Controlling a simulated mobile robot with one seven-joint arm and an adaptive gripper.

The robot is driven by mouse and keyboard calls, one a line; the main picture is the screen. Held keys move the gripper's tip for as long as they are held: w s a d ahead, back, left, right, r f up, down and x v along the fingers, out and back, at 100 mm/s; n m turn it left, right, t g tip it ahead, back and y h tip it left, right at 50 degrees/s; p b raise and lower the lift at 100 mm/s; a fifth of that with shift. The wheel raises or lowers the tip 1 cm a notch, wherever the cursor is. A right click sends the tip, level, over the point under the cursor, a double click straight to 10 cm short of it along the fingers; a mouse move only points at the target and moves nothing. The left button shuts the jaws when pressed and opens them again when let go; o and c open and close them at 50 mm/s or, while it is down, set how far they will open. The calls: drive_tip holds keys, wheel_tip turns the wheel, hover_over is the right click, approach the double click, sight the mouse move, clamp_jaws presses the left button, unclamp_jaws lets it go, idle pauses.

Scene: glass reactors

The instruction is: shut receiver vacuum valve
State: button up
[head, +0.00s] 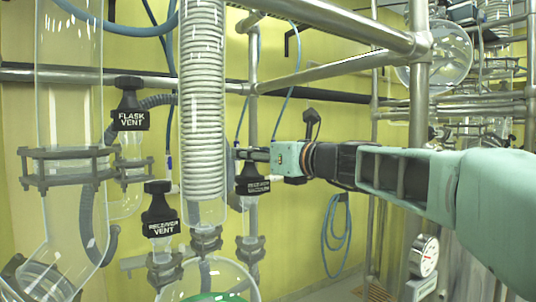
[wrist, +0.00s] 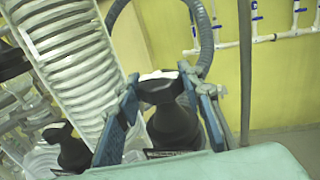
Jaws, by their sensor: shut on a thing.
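The receiver vacuum valve (head: 252,186) is a black knob with a white-lettered label, to the right of the coiled glass condenser in the head view. My gripper (head: 246,155) reaches in from the right at the top of this knob, and its fingers partly hide it. In the wrist view the black valve knob (wrist: 172,122) is between the two blue-grey fingers of my gripper (wrist: 163,88), which are shut on its upper part. The label at the knob's base is mostly cut off there by my gripper's body.
The receiver vent knob (head: 160,212) and flask vent knob (head: 130,106) are to the left. The glass condenser (head: 202,95) stands close beside my fingers. Steel rails (head: 340,22) run above my arm. A blue hose (head: 337,235) hangs on the yellow wall.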

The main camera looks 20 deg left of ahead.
drive_tip(key=m+t+h+b, duration=0.1)
drive_tip(key=m+t+h, duration=0.2)
drive_tip(key=t, duration=0.1)
drive_tip(key=shift+m+t+h, duration=0.3)
drive_tip(key=shift+m+h, duration=0.1)
drive_tip(key=shift+d+r+m+t+h+b, duration=0.15)
drive_tip(key=shift+m+t+h, duration=0.85)
drive_tip(key=shift+h, duration=0.5)
drive_tip(key=shift+m+t+h+b, duration=0.15)
drive_tip(key=shift+m+t+h, duration=0.55)
drive_tip(key=shift+m+h, duration=0.65)
drive_tip(key=shift+w, duration=0.1)
drive_tip(key=o, duration=0.9)
drive_tip(key=shift+w+d, duration=0.15)
drive_tip(key=shift+w, duration=0.05)
drive_tip(key=shift+o, duration=0.2)
drive_tip(key=shift+s, duration=0.1)
drive_tip(key=shift+n+y, duration=0.25)
drive_tip(key=shift+n, duration=0.2)
